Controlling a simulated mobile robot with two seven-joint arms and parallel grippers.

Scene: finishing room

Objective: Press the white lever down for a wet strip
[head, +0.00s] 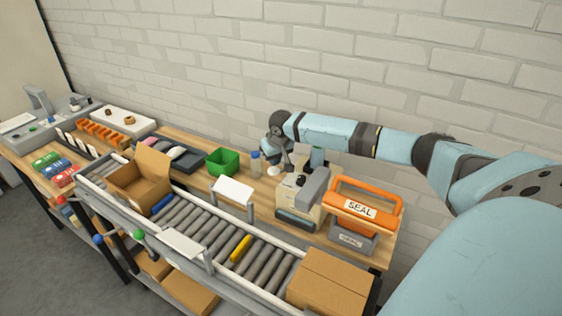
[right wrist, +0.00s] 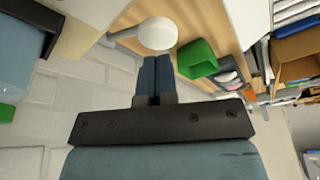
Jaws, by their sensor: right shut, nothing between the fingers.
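The white lever ends in a round white knob (head: 273,170), at the back left of a beige dispenser (head: 291,201) on the wooden bench. In the right wrist view the knob (right wrist: 157,33) and part of its white arm show just beyond my fingertips. My right gripper (head: 275,160) reaches in from the right behind the dispenser, close to the knob. Its two dark blue fingers (right wrist: 157,58) are shut together with nothing between them. Whether the tips touch the knob cannot be told. My left gripper is not in view.
An orange-handled SEAL press (head: 360,206) stands right of the dispenser. A roller conveyor (head: 205,228) runs in front, with an open carton (head: 140,183) and a closed box (head: 333,283).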

